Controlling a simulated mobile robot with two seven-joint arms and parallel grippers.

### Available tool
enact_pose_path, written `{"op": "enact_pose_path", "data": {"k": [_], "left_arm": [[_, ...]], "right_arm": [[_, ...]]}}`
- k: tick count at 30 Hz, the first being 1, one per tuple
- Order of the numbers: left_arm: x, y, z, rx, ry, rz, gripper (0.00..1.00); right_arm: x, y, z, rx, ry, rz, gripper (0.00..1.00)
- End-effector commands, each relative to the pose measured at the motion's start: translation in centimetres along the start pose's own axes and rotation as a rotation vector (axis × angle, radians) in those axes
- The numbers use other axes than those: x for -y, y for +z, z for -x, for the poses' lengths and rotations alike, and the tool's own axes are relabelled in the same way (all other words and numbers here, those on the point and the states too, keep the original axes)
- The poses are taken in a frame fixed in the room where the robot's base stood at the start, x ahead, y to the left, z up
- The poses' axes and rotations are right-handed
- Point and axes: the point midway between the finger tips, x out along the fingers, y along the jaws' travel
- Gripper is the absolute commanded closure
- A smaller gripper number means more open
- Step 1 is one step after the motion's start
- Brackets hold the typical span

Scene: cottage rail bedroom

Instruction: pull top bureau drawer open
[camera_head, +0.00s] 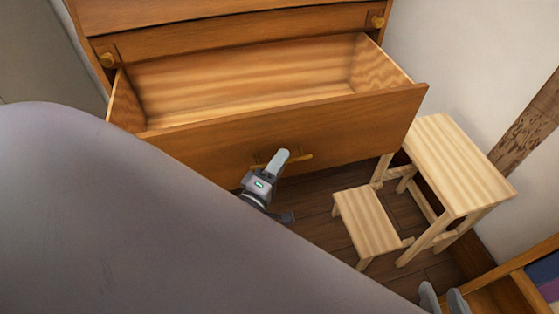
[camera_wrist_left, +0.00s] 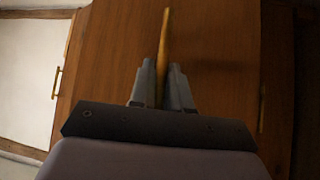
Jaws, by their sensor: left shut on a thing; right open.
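The wooden bureau (camera_head: 230,14) stands at the top of the head view. Its wide drawer (camera_head: 205,153) is pulled well out, and the inside that shows is empty. A thin brass bar handle (camera_head: 300,158) is on the drawer front. My left gripper (camera_head: 277,163) is at this handle. In the left wrist view its fingers (camera_wrist_left: 161,82) are shut on the brass bar (camera_wrist_left: 166,40), in front of the brown drawer front. My right gripper (camera_head: 444,300) shows only as grey fingertips at the bottom right edge, open and apart from the bureau.
A pale wooden step stool (camera_head: 460,165) stands close to the drawer's right front corner. A wooden shelf unit (camera_head: 510,290) is at the lower right. Dark floorboards (camera_head: 310,208) show between drawer and stool. My own grey arm covers the lower left.

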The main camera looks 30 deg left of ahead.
Motion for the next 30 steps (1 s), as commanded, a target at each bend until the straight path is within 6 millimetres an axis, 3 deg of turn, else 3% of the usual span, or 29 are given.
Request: {"op": "enact_pose_path", "data": {"k": [15, 16, 18, 26, 30], "left_arm": [[0.0, 0.1, 0.0, 0.002, -0.001, 0.0, 1.0], [0.0, 0.1, 0.0, 0.001, -0.001, 0.0, 0.8], [0.0, 0.1, 0.0, 0.001, -0.001, 0.0, 0.64], [-0.1, 0.0, 0.0, 0.0, 0.0, 0.0, 0.64], [-1.0, -0.1, -0.1, 0.0, 0.0, 0.001, 0.64]], "right_arm": [[0.0, 0.1, 0.0, 0.001, 0.001, -0.001, 0.57], [0.0, 0.1, 0.0, 0.001, 0.001, -0.001, 0.57], [0.0, 0.1, 0.0, 0.001, 0.001, -0.001, 0.57], [0.0, 0.0, 0.0, 0.002, 0.001, -0.001, 0.57], [-0.1, -0.5, 0.3, 0.002, 0.008, 0.011, 0.57]]}}
